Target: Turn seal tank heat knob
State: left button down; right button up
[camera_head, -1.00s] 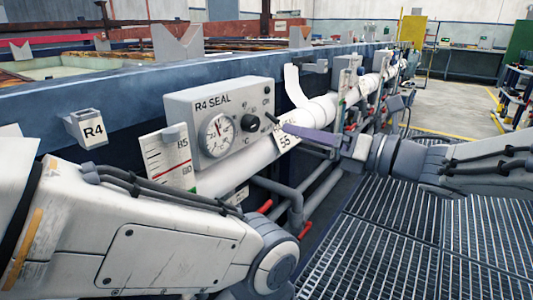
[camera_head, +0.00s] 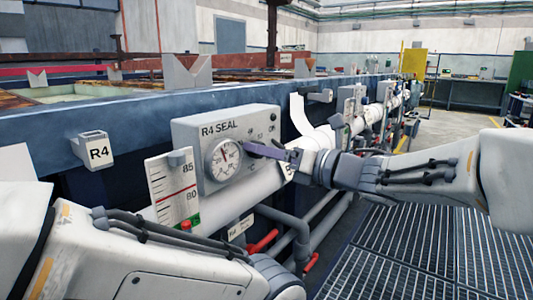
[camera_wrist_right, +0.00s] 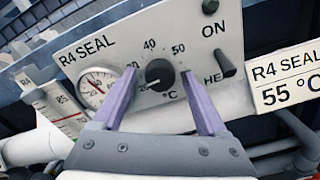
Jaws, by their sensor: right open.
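The grey R4 SEAL control box (camera_head: 182,134) is mounted on the side of the tank, with a round dial gauge (camera_head: 223,160) on its face. In the right wrist view the black heat knob (camera_wrist_right: 160,74) sits in a temperature scale marked in °C, with its white pointer toward the lower left, near 20. My right gripper (camera_head: 252,148) is at the box face. In its wrist view the two purple fingers (camera_wrist_right: 157,86) stand open, one on each side of the knob, with gaps between. The head view hides the knob behind the gripper. My left gripper is out of view.
Another black switch (camera_wrist_right: 227,66) marked ON and HE sits right of the knob. An R4 SEAL 55 °C tag (camera_wrist_right: 286,80) hangs beside the box. A scale card (camera_head: 172,190) stands left of it. Pipes and red valve handles (camera_head: 262,242) are below.

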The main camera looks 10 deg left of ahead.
grip_shut()
jog(key=shift+m, duration=0.3)
